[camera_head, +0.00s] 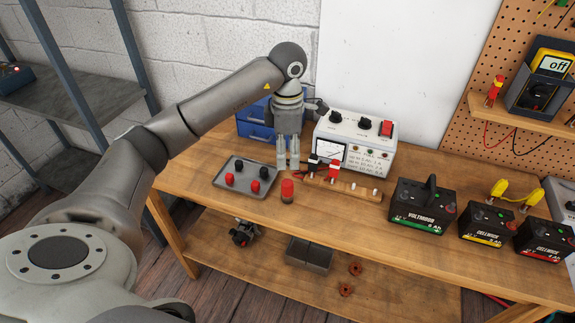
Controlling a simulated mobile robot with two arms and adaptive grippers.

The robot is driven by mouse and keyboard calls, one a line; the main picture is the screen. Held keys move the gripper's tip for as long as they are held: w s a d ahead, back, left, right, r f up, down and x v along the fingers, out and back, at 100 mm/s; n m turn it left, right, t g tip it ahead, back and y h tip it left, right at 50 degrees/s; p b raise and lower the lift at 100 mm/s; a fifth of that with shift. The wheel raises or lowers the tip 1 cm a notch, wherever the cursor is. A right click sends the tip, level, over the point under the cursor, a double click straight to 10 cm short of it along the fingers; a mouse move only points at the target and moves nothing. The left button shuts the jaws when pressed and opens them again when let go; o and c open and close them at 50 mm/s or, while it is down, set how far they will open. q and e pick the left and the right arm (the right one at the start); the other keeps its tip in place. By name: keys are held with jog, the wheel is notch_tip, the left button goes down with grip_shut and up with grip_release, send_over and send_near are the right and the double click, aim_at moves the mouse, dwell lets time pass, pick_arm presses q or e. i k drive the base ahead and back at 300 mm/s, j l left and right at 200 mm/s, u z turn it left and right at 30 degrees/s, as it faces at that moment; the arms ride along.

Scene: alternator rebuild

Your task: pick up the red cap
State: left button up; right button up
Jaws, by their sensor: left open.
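A shallow grey tray (243,167) lies on the wooden bench and holds two small red caps, one at left (230,179) and one at the front (254,186), and two black caps (264,172). A small cylinder with a red top (287,187) stands upright on the bench just right of the tray. My left gripper (288,164) points down, open and empty, right of the tray and above and behind the cylinder. I cannot tell its exact height. My right gripper is out of view.
A white meter box (354,140) and a wooden strip (343,188) with red and black clips stand right of my gripper. A blue box (252,125) is behind. Several batteries, such as the Voltmodur one (420,205), stand at right. Bare bench lies in front of the strip.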

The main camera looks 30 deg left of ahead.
aim_at(255, 186)
jog(key=u, duration=1.3)
